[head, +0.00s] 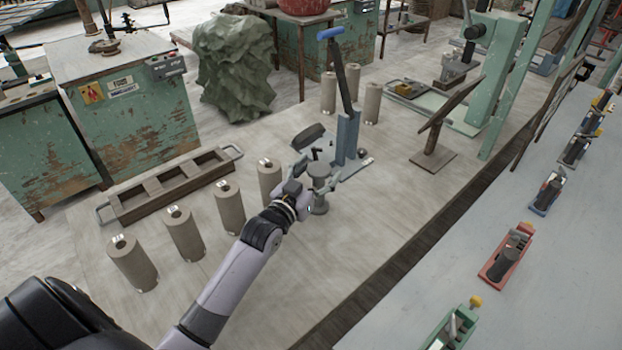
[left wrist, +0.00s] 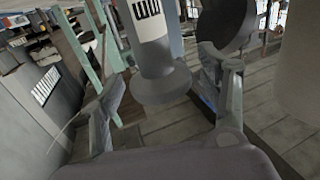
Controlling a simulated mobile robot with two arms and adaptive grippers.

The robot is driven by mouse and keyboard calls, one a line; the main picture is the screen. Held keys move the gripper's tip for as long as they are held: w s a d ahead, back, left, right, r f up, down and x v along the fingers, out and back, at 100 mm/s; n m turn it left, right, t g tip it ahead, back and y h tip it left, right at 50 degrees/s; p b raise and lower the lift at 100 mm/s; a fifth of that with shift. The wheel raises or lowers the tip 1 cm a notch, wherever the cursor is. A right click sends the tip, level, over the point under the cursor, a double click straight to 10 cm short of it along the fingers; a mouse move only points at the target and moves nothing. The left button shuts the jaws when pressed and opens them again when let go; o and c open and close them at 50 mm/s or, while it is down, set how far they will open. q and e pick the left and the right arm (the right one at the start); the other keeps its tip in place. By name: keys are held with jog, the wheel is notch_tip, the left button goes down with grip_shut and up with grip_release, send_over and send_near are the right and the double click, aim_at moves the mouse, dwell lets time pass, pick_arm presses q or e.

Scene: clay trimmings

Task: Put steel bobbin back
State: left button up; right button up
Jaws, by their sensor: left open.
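I see a gap to each finger there. The gripper hides part of the bobbin in the head view. My right gripper is not in view.
Several beige cylinders (head: 184,235) stand in a row left of my arm. Behind them lies a wooden tray (head: 135,212) with handles. A blue-handled lever press (head: 347,135) stands just behind the bobbin. A tilted plate stand (head: 433,160) is further right. The table's front right is clear.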

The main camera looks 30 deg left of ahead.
pick_arm(q)
jog(key=s+b, duration=0.1)
jog(key=s, duration=1.1)
jog(key=shift+a+b, duration=0.15)
jog(key=shift+b, duration=0.15)
jog(key=shift+r, duration=0.1)
